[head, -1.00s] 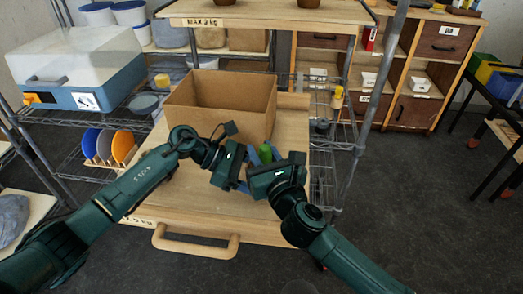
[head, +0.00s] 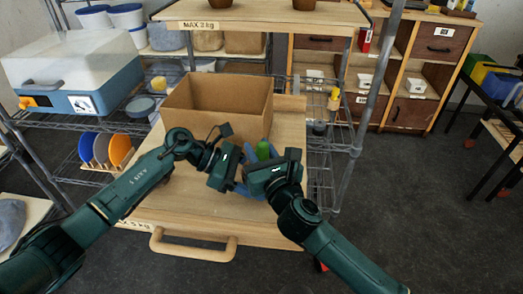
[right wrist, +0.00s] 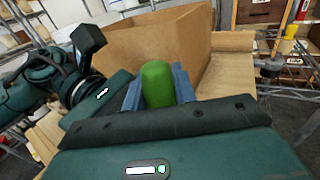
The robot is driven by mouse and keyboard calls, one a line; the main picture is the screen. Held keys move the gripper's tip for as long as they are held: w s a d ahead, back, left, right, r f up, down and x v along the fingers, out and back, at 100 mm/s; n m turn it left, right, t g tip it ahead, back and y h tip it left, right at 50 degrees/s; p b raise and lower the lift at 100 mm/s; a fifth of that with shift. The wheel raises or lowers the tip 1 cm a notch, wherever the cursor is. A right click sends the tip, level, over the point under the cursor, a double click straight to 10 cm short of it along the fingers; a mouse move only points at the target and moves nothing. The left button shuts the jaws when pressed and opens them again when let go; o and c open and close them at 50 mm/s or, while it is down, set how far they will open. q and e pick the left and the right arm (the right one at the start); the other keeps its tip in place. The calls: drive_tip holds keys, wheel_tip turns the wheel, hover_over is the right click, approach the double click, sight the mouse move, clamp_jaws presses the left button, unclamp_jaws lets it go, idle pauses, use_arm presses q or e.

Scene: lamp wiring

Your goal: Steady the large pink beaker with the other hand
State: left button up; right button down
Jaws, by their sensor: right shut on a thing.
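No pink beaker shows in either view. A green round-topped object (head: 263,150) stands upright over the wooden board, in front of the cardboard box; it also shows in the right wrist view (right wrist: 157,84). My right gripper (right wrist: 158,92) is shut on it, with a blue finger on each side. In the head view my right gripper (head: 262,165) comes in from the lower right and hides the object's lower part. My left gripper (head: 238,185) is close beside it on the left; its fingers are mostly hidden, and I cannot tell whether it touches the object.
An open, apparently empty cardboard box (head: 200,122) stands on the wooden board (head: 165,205) just behind the grippers. The board has a wooden handle (head: 195,248) at its front. Wire shelving with a blue-and-white case (head: 75,75) and coloured plates (head: 105,150) is on the left.

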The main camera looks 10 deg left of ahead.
drive_tip(key=shift+s+a, duration=0.2)
drive_tip(key=shift+a, duration=0.25)
drive_tip(key=shift+s+a+r, duration=0.1)
drive_tip(key=shift+s+a, duration=0.25)
drive_tip(key=shift+s, duration=0.35)
